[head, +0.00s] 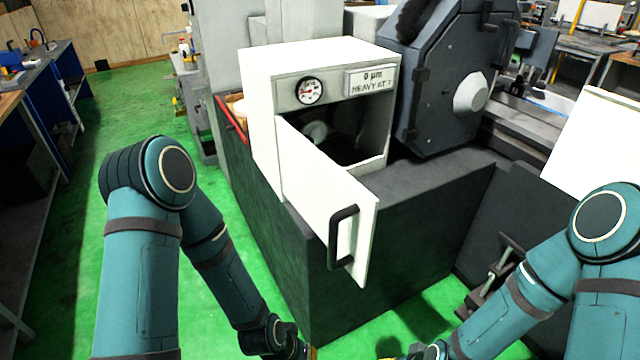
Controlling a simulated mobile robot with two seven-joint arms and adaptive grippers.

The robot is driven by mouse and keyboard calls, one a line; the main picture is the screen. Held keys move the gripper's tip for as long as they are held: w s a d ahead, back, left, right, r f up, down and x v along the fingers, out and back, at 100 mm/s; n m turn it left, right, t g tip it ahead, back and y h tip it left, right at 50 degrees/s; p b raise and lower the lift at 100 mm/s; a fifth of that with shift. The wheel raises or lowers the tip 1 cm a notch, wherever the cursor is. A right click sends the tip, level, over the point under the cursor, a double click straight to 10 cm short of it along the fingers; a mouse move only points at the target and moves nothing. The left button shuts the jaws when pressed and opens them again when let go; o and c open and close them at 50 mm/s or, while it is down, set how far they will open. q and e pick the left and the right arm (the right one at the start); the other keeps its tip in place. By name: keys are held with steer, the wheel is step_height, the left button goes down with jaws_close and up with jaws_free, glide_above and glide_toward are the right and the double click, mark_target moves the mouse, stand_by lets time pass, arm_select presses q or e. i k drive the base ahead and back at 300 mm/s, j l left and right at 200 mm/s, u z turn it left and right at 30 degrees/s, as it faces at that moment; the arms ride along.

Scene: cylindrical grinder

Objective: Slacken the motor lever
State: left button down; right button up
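I cannot pick out the motor lever for certain. A dark bracket with a bar-like metal part (500,262) sits low on the right side of the dark machine base, partly behind my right forearm; I cannot tell whether it is the lever. The white cabinet (262,120) on the base has its door (310,190) swung open toward me, with a black handle (342,236). My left arm comes down to the bottom edge left of centre, and my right arm reaches the bottom edge right of centre. Their gripper fingers are cut off below the picture.
The dark machine base (400,250) fills the middle. A dial gauge (309,91) and a label plate (371,80) are on the cabinet front. A dark grinder housing (440,110) stands behind right. A workbench (50,90) is far left; green floor (120,100) between is clear.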

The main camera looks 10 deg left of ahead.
mark_target(360, 126)
steer(key=i+l+u, duration=0.25)
steer(key=l, duration=0.35)
steer(key=l+u, duration=0.25)
steer(key=l, duration=0.35)
steer(key=i+l+u, duration=0.1)
steer(key=l+u, duration=0.15)
steer(key=l, duration=0.4)
